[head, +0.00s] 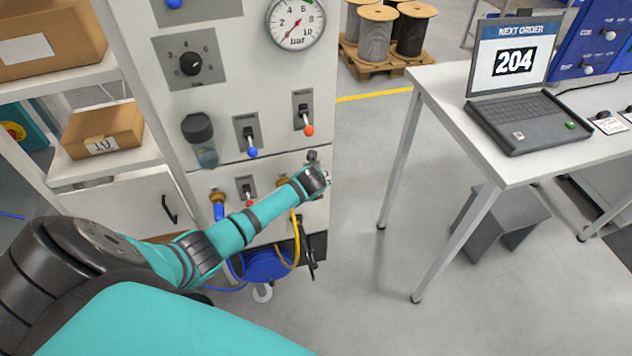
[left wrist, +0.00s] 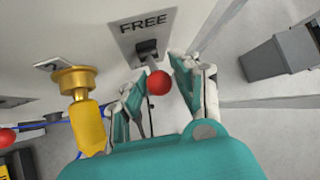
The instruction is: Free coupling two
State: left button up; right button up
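Coupling two is a brass fitting (left wrist: 75,78) with a yellow plug (left wrist: 88,125) in it, beside a plate marked "2" in the left wrist view. To its right, a plate marked FREE (left wrist: 145,25) carries a dark lever with a red ball knob (left wrist: 159,83). My left gripper (left wrist: 160,80) has its fingers apart, one on each side of the red knob; firm contact cannot be told. In the head view my left gripper (head: 318,172) is at the panel's lower right and mostly hides this lever. A yellow hose (head: 295,245) hangs below coupling two. My right gripper is out of view.
The white panel (head: 265,100) has a gauge (head: 296,22), a dial and other levers, one with a red knob (head: 249,203) near a blue-hosed coupling (head: 218,207). A table (head: 450,90) with a laptop reading 204 stands right. Floor between is clear.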

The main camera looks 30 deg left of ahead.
pick_arm(q)
jog(key=shift+o, duration=1.4)
jog(key=v, duration=1.2)
jog(key=shift+f, duration=0.1)
